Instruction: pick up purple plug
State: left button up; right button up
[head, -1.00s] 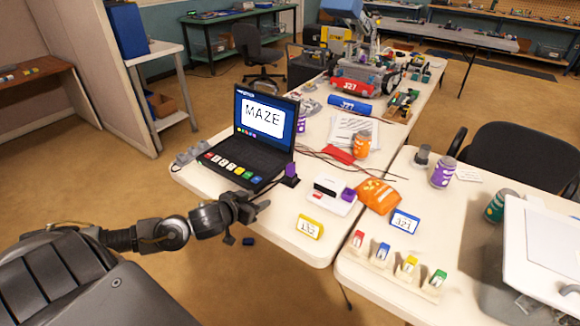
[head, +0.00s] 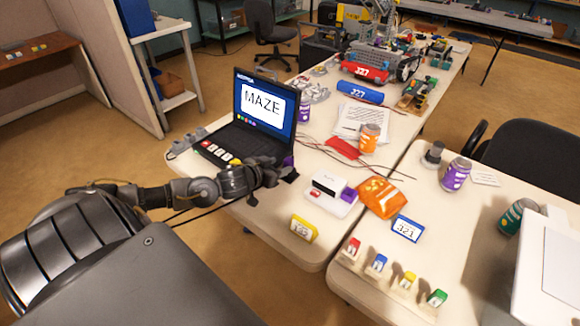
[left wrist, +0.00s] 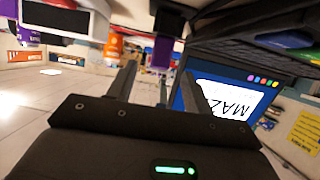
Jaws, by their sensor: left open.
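The purple plug (head: 289,161) stands in a dark holder beside the right edge of the laptop, partly hidden behind my left gripper in the head view. My left gripper (head: 277,174) is open at the laptop's front right corner, close to the plug. In the left wrist view, which looks upside down, the purple plug (left wrist: 162,53) shows between and beyond the two open fingers (left wrist: 155,78). I cannot tell whether the fingers touch it. My right gripper is not in view.
The black laptop (head: 262,108) showing MAZE stands just left of the plug. Thin cables run across the table behind the plug.

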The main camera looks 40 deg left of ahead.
aim_at(286, 162)
pick_arm(q)
jog(key=shift+w+f, duration=0.1)
jog(key=shift+w, duration=0.3)
jog(key=shift+w+d, duration=0.1)
jog(key=x, duration=0.4)
jog(key=shift+w, duration=0.15)
jog(key=shift+w+f, duration=0.1)
jog(key=shift+w, duration=0.3)
jog(key=shift+c, duration=0.9)
jog(key=c, duration=0.9)
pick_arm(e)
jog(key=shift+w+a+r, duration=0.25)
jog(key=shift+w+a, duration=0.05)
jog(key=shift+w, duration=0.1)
